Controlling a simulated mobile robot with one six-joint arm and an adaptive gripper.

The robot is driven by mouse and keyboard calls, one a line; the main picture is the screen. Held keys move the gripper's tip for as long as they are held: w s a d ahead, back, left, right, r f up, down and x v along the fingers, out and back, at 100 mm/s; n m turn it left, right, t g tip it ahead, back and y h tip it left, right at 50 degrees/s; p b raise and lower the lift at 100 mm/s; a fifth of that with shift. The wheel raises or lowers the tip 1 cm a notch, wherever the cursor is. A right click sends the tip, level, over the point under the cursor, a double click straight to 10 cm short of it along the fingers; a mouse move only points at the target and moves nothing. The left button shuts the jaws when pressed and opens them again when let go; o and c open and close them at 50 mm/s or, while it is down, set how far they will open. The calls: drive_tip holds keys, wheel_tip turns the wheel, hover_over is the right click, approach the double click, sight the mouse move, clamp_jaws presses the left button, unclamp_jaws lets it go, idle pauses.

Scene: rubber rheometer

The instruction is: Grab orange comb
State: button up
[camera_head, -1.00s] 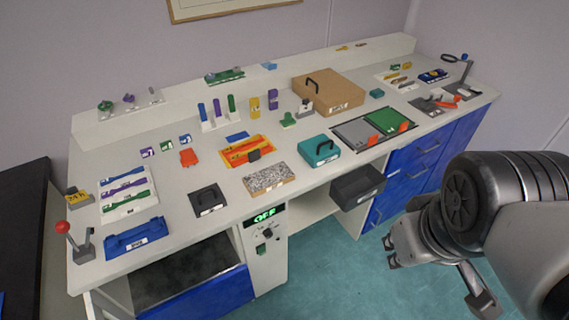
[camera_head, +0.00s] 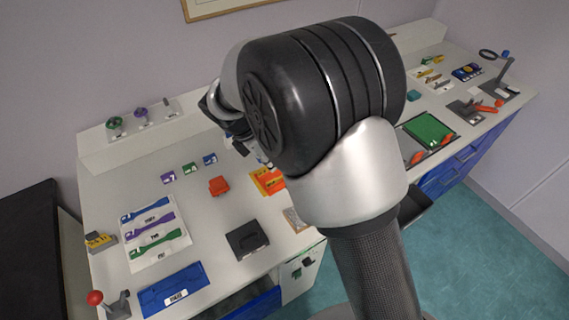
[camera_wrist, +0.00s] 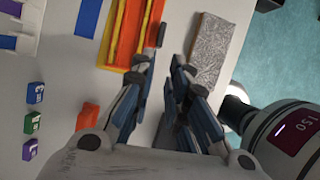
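A small orange piece (camera_head: 219,186) lies on the white bench. In the wrist view, an orange piece (camera_wrist: 88,117) lies left of my fingers, partly hidden by my gripper. I cannot make out comb teeth on it. An orange and yellow tray (camera_head: 262,181) also shows in the wrist view (camera_wrist: 118,40), ahead of the fingers. In the wrist view, my gripper (camera_wrist: 165,63) is open, with a gap between its fingers and nothing seen between them. In the head view, my arm hides most of the gripper and the middle of the bench.
A speckled block (camera_wrist: 211,52) lies right of the fingers. Small purple, green and blue numbered blocks (camera_head: 190,169) stand behind the orange piece. A dark plate (camera_head: 247,240) lies nearer the front edge. A tray with coloured strips (camera_head: 155,232) is at left.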

drive_tip(key=b+x, duration=0.3)
drive_tip(key=x, duration=0.8)
drive_tip(key=shift+b+x, duration=1.5)
drive_tip(key=shift+x, duration=1.1)
drive_tip(key=shift+r, duration=0.1)
drive_tip(key=shift+c, duration=0.2)
clamp_jaws()
